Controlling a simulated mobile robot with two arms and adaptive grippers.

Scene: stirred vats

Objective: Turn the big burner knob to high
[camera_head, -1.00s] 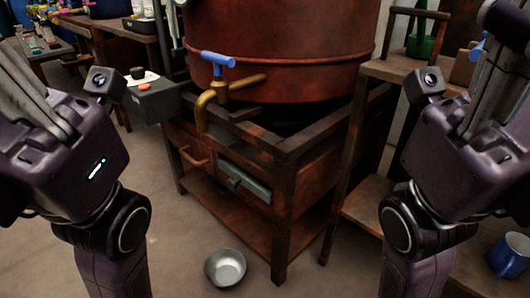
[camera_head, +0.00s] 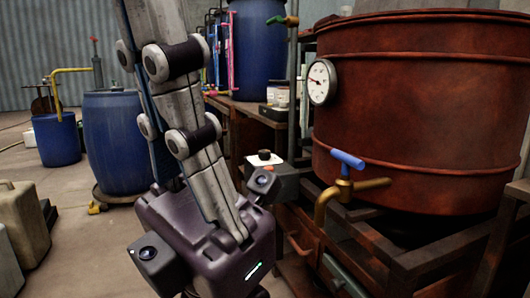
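A small dark control box (camera_head: 272,182) stands left of the rusty red vat. A dark round knob (camera_head: 264,155) sits on its pale top panel. I cannot read its setting or tell whether it is the big burner's knob. The box is partly hidden by my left gripper (camera_head: 195,150), which stands in front and to the left, apart from the knob. Its grey fingers point up and its tips run out at the top edge, so its opening is unclear. My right gripper is not in view.
The vat (camera_head: 420,110) carries a dial gauge (camera_head: 322,82) and a brass tap (camera_head: 345,188) with a blue handle. Blue drums (camera_head: 112,140) and a beige canister (camera_head: 22,225) stand at the left. Open floor (camera_head: 85,235) lies between the canister and my arm.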

